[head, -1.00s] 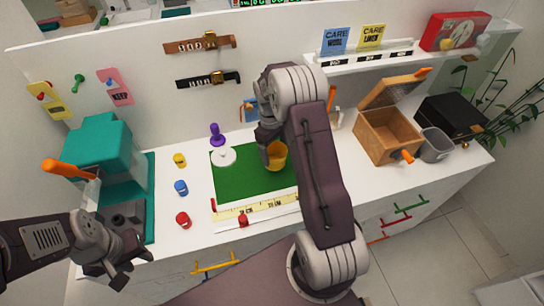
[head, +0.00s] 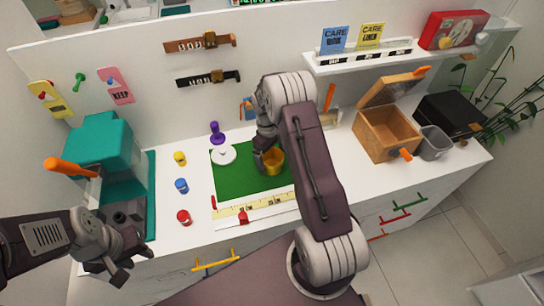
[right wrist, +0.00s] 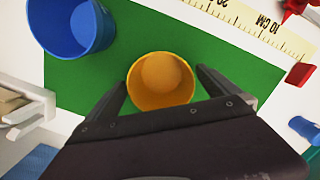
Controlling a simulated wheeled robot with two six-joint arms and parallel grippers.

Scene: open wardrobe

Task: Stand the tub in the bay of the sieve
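A small yellow-orange tub (head: 274,162) stands on the green mat, its open top facing up. In the right wrist view the tub (right wrist: 161,92) sits between the two fingers of my right gripper (right wrist: 161,80), with thin strips of green on both sides. My right gripper (head: 262,158) is open around the tub at mat level. A blue tub (right wrist: 72,25) stands beside it in the right wrist view; my right arm hides it in the head view. My left gripper (head: 125,266) is open and empty at the front left. I cannot pick out a sieve.
The green mat (head: 232,181) has a yellow ruler (head: 245,211) along its front. Small spools, such as the blue one (head: 181,186), stand left. An open wooden box (head: 388,133) and grey bin (head: 435,144) stand right.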

